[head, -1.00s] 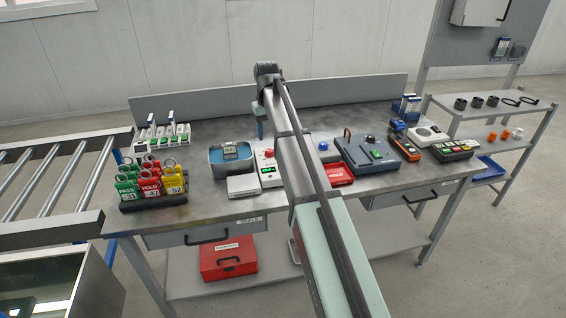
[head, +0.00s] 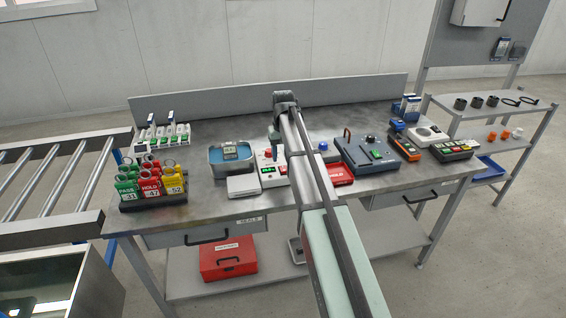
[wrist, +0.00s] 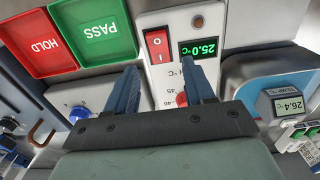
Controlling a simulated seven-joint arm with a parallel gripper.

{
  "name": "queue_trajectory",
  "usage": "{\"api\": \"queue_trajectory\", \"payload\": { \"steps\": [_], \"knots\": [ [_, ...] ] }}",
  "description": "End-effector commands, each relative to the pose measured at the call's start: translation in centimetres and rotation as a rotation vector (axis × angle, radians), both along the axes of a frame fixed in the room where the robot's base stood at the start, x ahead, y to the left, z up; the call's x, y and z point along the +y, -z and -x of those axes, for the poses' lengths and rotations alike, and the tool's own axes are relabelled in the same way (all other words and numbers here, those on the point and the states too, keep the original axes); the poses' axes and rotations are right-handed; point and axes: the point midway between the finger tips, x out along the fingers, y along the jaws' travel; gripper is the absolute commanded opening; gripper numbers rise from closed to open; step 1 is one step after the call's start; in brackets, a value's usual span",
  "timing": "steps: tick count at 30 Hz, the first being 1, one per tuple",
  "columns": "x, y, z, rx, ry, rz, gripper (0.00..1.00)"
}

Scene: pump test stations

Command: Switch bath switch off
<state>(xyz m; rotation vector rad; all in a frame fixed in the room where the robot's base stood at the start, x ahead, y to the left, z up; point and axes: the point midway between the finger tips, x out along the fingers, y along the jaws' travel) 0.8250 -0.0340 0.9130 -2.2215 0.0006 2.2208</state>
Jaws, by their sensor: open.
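The bath control box is white, with a lit green 25.0 °C display (wrist: 203,48), a red rocker switch (wrist: 157,45) marked I and O, and a red knob (wrist: 182,99). In the head view the box (head: 268,181) stands beside the blue-edged water bath (head: 232,165), partly hidden by my arm. The bath (wrist: 260,90) also shows at the right of the wrist view, reading 26.4 °C. My gripper (wrist: 164,72) is open and empty above the box. Its fingers appear on either side of the switch column, and I see no contact with the switch. Which side of the rocker is pressed is unclear.
A red HOLD tray (wrist: 40,42) and a green PASS tray (wrist: 93,27) lie beside the box. A blue knob (wrist: 79,113) is near my left-hand finger. A tag rack (head: 150,200) stands at the bench's left. A dark blue tester (head: 366,155) stands right of my arm.

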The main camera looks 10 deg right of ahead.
Motion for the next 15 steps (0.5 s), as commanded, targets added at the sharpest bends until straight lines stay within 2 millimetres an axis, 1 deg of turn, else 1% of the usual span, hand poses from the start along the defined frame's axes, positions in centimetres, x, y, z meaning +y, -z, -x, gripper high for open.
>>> {"api": "queue_trajectory", "payload": {
  "steps": [1, 6, 10, 15],
  "knots": [
    [0.0, 0.9, 0.1, 0.002, 0.000, 0.000, 0.53],
    [0.0, 2.7, 0.0, 0.001, 0.000, 0.000, 0.53],
    [0.0, 3.4, 0.0, 0.001, 0.000, 0.000, 0.53],
    [0.0, 3.8, 0.0, 0.000, 0.000, 0.000, 0.53]
  ]
}}
